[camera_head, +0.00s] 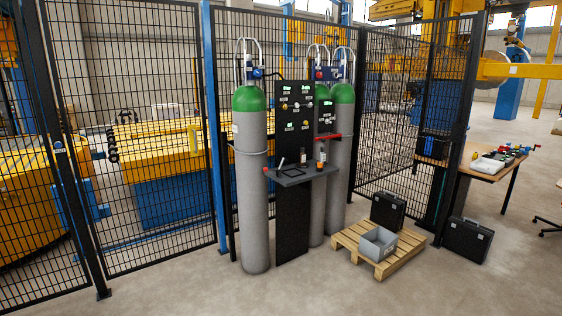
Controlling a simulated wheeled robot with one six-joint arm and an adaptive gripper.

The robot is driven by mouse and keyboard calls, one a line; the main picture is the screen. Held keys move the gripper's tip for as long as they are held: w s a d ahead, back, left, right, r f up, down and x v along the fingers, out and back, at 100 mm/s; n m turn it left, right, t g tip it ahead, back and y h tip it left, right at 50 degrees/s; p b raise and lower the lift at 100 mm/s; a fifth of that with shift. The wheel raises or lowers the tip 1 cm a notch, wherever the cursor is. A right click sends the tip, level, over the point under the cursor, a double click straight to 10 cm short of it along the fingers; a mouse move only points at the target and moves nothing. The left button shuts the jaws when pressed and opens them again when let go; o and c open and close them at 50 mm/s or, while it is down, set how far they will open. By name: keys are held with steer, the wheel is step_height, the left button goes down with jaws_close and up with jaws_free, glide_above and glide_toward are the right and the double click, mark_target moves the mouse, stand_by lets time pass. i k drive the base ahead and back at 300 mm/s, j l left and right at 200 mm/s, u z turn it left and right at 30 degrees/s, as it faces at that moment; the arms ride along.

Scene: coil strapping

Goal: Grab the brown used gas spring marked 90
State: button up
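I cannot make out a brown gas spring or a marking 90 in the head view. A dark panel (294,100) between the gas cylinders carries several small fittings and pale labels, too small to read. My gripper is not in view.
Grey gas cylinders with green tops (251,190) flank the panel. Black mesh fencing (150,60) closes off yellow machinery behind. Black cases (467,240) stand by the pallet (345,240). A wooden table (483,174) with several items is at right. The front floor is clear.

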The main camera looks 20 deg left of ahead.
mark_target(301, 164)
steer(key=i+u, duration=0.35)
steer(key=i+l+u, duration=0.2)
steer(key=i+u, duration=0.15)
steer(key=i, duration=0.2)
steer(key=i+l, duration=0.3)
steer(key=i, duration=0.3)
steer(key=i+l+u, duration=0.1)
steer(key=i+l, duration=0.2)
steer(key=i, duration=0.25)
steer(key=i+l+u, duration=0.1)
steer(key=i+l, duration=0.2)
steer(key=i, duration=0.3)
steer(key=i+l, duration=0.4)
steer(key=i, duration=0.15)
